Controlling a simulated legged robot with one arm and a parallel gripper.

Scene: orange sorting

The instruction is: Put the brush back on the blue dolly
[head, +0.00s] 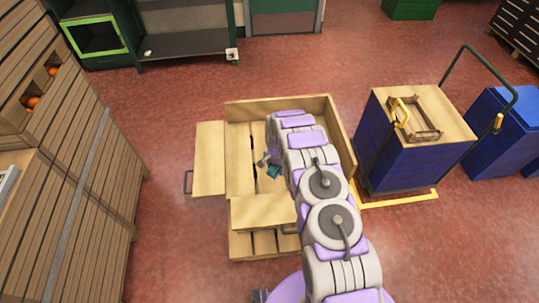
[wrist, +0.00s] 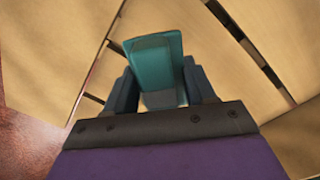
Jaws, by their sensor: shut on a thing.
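My gripper (head: 268,164) is over the wooden pallet box, low inside it or just above its floor. In the wrist view its two dark fingers (wrist: 157,84) are shut on a teal block-like piece (wrist: 158,62), which I take to be the brush. No bristles can be made out. The teal piece also shows small beside the gripper in the head view (head: 274,171). The blue dolly (head: 388,150) stands to the right of the pallet box, with a wooden top and a green push handle.
The wooden pallet box (head: 345,140) has low walls, an open flap at left and slatted boards in front. A tall wooden crate stack (head: 75,190) with oranges stands at left. More blue boxes (head: 500,140) stand at far right.

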